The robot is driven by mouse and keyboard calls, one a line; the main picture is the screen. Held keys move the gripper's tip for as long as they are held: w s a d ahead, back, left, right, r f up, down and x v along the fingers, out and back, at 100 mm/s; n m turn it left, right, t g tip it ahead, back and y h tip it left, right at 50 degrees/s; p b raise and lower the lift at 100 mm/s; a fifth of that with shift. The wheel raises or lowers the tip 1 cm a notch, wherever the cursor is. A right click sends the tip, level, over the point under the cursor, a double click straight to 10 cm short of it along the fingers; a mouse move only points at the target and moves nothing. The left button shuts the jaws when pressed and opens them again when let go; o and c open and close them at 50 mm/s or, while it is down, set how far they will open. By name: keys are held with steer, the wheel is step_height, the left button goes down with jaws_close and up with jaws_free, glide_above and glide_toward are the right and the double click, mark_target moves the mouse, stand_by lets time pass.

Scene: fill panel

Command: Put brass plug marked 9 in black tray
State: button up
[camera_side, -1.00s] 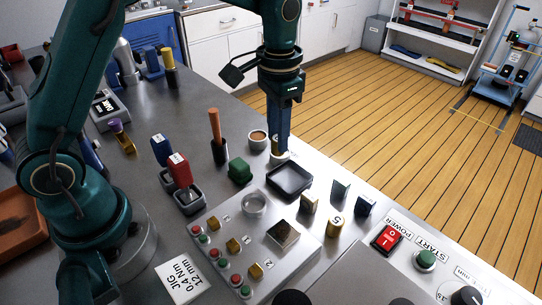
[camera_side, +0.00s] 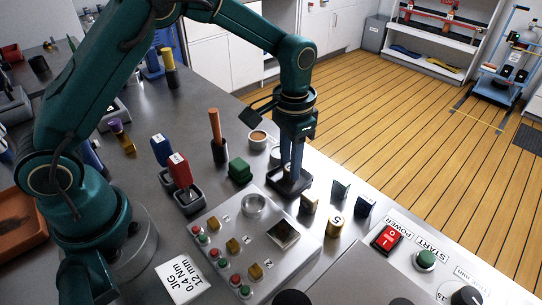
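The black tray (camera_side: 303,191) lies on the bench beyond the top right corner of the grey panel. My gripper (camera_side: 289,177) points straight down with its blue fingertips at the tray, low over or inside it. The fingers and tray wall hide whatever may be between the tips, so I cannot tell if they hold anything. I see no plug with a readable 9. A brass plug marked 5 (camera_side: 335,226) stands upright to the right of the panel.
A tan block (camera_side: 309,202) and two dark blocks (camera_side: 340,191) (camera_side: 365,206) stand right of the tray. A green block (camera_side: 239,170) and the grey panel (camera_side: 215,222) lie to the left.

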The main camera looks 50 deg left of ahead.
steer(key=o, duration=0.4)
steer(key=shift+r, duration=0.1)
step_height(320, 180, up, 11)
steer(key=s+a+r+n+t, duration=0.1)
steer(key=s+a+r+t, duration=0.2)
steer(key=s+r, duration=0.4)
steer(key=s+a+f+n+t, duration=0.1)
steer(key=s+f, duration=0.3)
steer(key=s, duration=0.6)
steer(key=shift+s+a+f+n+t, duration=0.15)
steer(key=shift+a+f+n+t, duration=0.3)
steer(key=shift+t, duration=0.35)
